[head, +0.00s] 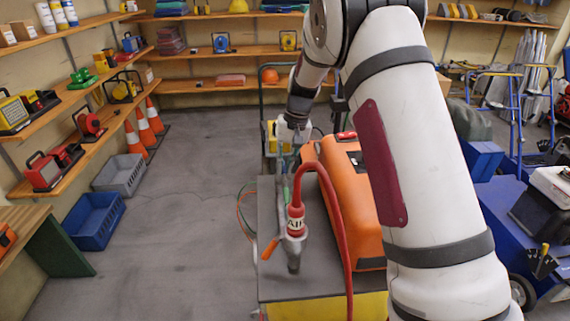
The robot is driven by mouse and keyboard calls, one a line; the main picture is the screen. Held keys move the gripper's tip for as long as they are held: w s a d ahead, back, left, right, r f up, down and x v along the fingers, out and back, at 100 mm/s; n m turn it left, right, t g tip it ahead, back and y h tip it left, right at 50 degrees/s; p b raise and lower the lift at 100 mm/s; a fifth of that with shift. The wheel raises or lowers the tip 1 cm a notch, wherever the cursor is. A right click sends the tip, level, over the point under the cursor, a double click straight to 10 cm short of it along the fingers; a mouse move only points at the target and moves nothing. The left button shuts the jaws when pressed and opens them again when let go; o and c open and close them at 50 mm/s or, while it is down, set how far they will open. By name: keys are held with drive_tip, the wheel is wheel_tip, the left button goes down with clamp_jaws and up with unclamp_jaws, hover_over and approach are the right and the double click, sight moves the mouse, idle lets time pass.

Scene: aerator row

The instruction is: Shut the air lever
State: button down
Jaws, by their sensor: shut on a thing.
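The air valve (295,229) carries a red and white collar lettered AIR and a curved red hose. It stands on the near end of a grey pipe on a dark-topped cart (320,282). Its orange lever (270,249) sticks out to the left and slopes down, away from my gripper. My gripper (284,158) is farther back, over the far end of the pipe, pointing down. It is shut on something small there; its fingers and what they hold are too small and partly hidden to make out.
An orange machine housing (352,205) stands on the cart right of the pipe, partly behind my arm. Green and orange hoses (243,210) hang at the cart's left side. Bins (95,220), cones (147,122) and shelves line the left wall. The floor left of the cart is clear.

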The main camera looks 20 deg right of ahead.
drive_tip(key=n, duration=0.1)
drive_tip(key=a+n+b, duration=0.1)
drive_tip(key=n, duration=0.1)
drive_tip(key=n+b, duration=0.1)
drive_tip(key=shift+w+a+g, duration=0.2)
drive_tip(key=shift+a+g, duration=0.05)
drive_tip(key=shift+g, duration=0.15)
drive_tip(key=n, duration=0.2)
drive_tip(key=a+n+b, duration=0.1)
drive_tip(key=n, duration=0.1)
drive_tip(key=n+g, duration=0.1)
drive_tip(key=n, duration=0.1)
drive_tip(key=shift+s+a, duration=0.35)
drive_tip(key=shift+a, duration=0.05)
drive_tip(key=n, duration=0.2)
drive_tip(key=s+a+n+h, duration=0.1)
drive_tip(key=n, duration=0.1)
drive_tip(key=shift+g, duration=0.3)
drive_tip(key=shift+s+a+n+h, duration=0.2)
drive_tip(key=shift+s+n, duration=0.1)
drive_tip(key=shift+n, duration=0.65)
drive_tip(key=shift+s+a+n+h, duration=0.2)
drive_tip(key=shift+s+n, duration=0.1)
drive_tip(key=shift+n, duration=0.65)
drive_tip(key=c, duration=1.6)
unclamp_jaws()
drive_tip(key=shift+r, duration=0.15)
wheel_tip(320, 180, up, 12)
drive_tip(key=w, duration=0.2)
drive_tip(key=shift+d+f, duration=0.2)
